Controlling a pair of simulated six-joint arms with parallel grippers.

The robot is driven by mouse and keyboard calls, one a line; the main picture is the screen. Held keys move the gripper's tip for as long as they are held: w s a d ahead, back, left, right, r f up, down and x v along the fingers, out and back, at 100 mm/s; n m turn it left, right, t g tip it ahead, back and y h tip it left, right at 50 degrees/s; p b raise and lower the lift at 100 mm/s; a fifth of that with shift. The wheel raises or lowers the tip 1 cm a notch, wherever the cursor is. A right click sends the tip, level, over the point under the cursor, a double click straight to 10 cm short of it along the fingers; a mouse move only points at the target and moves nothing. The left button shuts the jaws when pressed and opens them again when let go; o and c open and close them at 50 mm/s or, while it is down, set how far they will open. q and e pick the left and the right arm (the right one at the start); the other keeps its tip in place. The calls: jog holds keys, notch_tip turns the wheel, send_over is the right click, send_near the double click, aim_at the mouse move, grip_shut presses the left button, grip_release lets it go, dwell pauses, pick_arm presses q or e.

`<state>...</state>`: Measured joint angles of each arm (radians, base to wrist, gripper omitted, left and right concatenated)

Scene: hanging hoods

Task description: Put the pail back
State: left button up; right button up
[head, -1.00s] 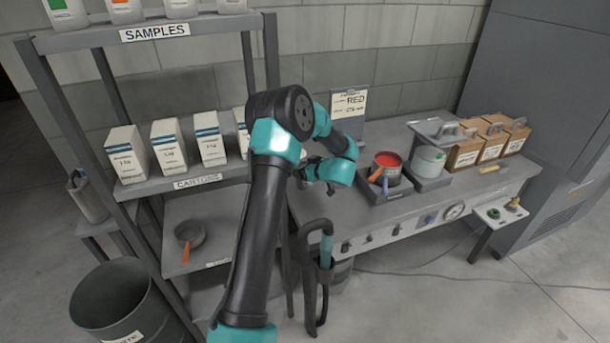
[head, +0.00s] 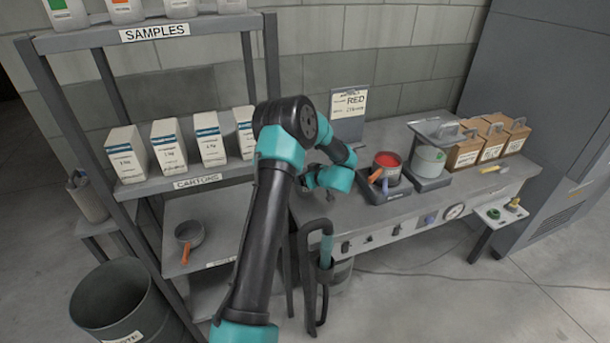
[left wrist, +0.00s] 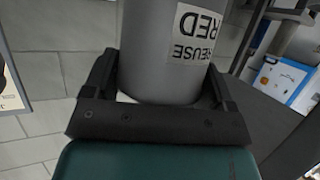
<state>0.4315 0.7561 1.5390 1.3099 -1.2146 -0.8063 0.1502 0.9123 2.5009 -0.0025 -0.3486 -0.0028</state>
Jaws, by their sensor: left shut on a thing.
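In the left wrist view, a grey pail (left wrist: 155,60) with a white label reading "REUSE RED", upside down in this picture, is between the fingers of my left gripper (left wrist: 160,80). The gripper is shut on it. I cannot make out the held pail there. My right gripper is not in view.
A "RED" sign (head: 348,105) stands behind. Left is a rack with cartons (head: 209,140) and a pan (head: 189,234). A bin (head: 120,300) stands on the floor.

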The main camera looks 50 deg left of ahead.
pick_arm(q)
jog(key=o, duration=1)
jog(key=shift+f, duration=0.1)
jog(key=shift+c, duration=0.2)
jog(key=shift+d+r, duration=0.35)
jog(key=shift+d, duration=0.1)
jog(key=v, duration=1.1)
